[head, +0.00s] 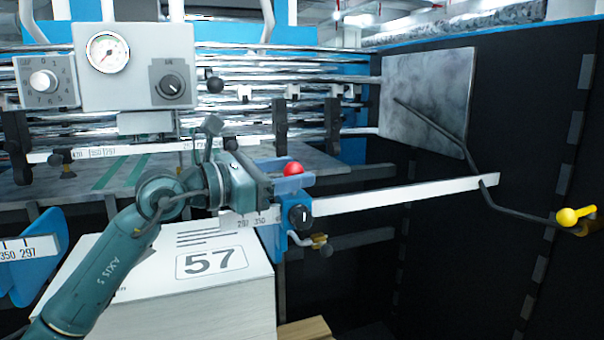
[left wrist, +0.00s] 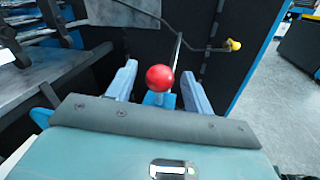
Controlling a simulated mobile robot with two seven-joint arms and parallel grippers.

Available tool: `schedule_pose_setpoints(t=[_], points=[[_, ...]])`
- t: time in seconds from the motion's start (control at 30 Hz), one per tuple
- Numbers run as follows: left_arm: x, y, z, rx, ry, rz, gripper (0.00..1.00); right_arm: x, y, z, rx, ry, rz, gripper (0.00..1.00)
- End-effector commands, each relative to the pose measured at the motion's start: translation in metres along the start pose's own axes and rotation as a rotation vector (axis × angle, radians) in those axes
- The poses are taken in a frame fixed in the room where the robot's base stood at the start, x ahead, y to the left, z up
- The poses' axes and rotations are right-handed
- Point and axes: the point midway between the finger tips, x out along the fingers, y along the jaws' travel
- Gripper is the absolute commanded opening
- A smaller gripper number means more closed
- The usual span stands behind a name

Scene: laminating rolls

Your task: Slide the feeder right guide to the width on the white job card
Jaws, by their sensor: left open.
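The feeder right guide (head: 269,235) is a blue bracket with a black knob and a red ball on top (head: 293,169). It sits on a white scale rail (head: 400,195), with 297 and 350 showing just left of it. My left gripper (head: 290,184) is at the top of the guide, open. In the left wrist view the red ball (left wrist: 160,77) stands between the two spread fingers (left wrist: 159,88), with gaps on both sides. The white card (head: 215,255) on the stack below reads 57; its smaller lines are unreadable. My right gripper is not in view.
A blue left guide (head: 38,270) with a 350 297 scale stands at the far left. A gauge panel (head: 138,66) and rollers lie behind. A bent dark rod with a yellow knob (head: 567,217) and a grey plate (head: 425,95) are at the right.

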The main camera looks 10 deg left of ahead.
Motion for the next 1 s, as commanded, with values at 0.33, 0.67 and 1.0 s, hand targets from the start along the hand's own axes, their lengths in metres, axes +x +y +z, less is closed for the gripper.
schedule_pose_setpoints(t=[0.33,0.67,1.0], points=[[-0.075,0.000,-0.004,0.003,0.003,0.003,0.51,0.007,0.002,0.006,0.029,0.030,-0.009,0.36],[-0.100,0.000,-0.001,0.000,0.001,0.000,0.51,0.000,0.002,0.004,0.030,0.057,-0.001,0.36],[-0.100,0.000,0.000,0.000,0.000,0.000,0.51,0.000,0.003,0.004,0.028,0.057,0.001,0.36]])
